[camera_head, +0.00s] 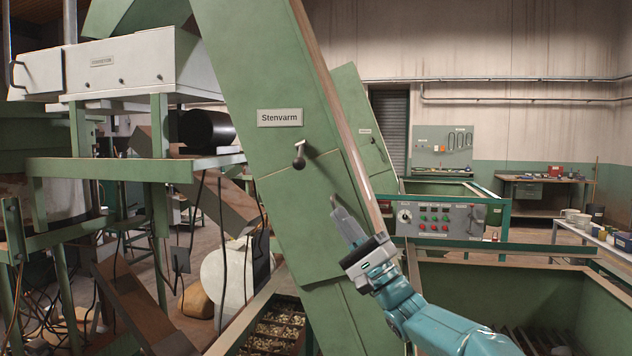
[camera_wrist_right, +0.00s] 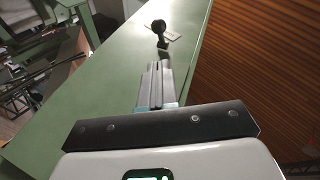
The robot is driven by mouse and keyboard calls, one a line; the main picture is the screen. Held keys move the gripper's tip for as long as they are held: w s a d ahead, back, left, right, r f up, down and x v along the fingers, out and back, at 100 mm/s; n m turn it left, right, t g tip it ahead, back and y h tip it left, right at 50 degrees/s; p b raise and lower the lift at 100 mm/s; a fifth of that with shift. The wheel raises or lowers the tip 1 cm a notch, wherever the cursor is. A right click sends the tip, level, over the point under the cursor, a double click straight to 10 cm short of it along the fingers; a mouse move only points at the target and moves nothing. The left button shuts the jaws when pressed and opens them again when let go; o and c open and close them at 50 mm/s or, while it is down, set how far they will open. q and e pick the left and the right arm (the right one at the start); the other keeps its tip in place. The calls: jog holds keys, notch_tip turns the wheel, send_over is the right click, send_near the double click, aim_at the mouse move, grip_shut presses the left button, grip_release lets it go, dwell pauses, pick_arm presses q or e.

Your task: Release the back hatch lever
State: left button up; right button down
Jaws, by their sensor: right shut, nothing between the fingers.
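The hatch lever (camera_head: 299,158) is a small dark lever with a round knob on the sloping green chute, just below the "Stenvarm" label (camera_head: 280,118). Its knob hangs downward in the head view. My right gripper (camera_head: 337,204) is shut and empty, below and to the right of the lever, apart from it. In the right wrist view the lever (camera_wrist_right: 160,30) stands beyond the closed fingertips (camera_wrist_right: 155,66), with a gap between them. My left gripper does not show.
A second green chute (camera_head: 362,130) stands behind. A control panel (camera_head: 440,218) with buttons is at the right. A hopper of nuts (camera_head: 275,330) lies below the chute. Green frame rails (camera_head: 110,168) fill the left. Open air lies in front of the chute face.

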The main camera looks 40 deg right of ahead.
jog(key=p, duration=0.6)
send_near(301, 155)
notch_tip(301, 155, up, 2)
jog(key=w, duration=0.3)
jog(key=shift+s+a+r, duration=0.1)
jog(key=shift+a+r, duration=0.05)
jog(key=shift+a, duration=0.35)
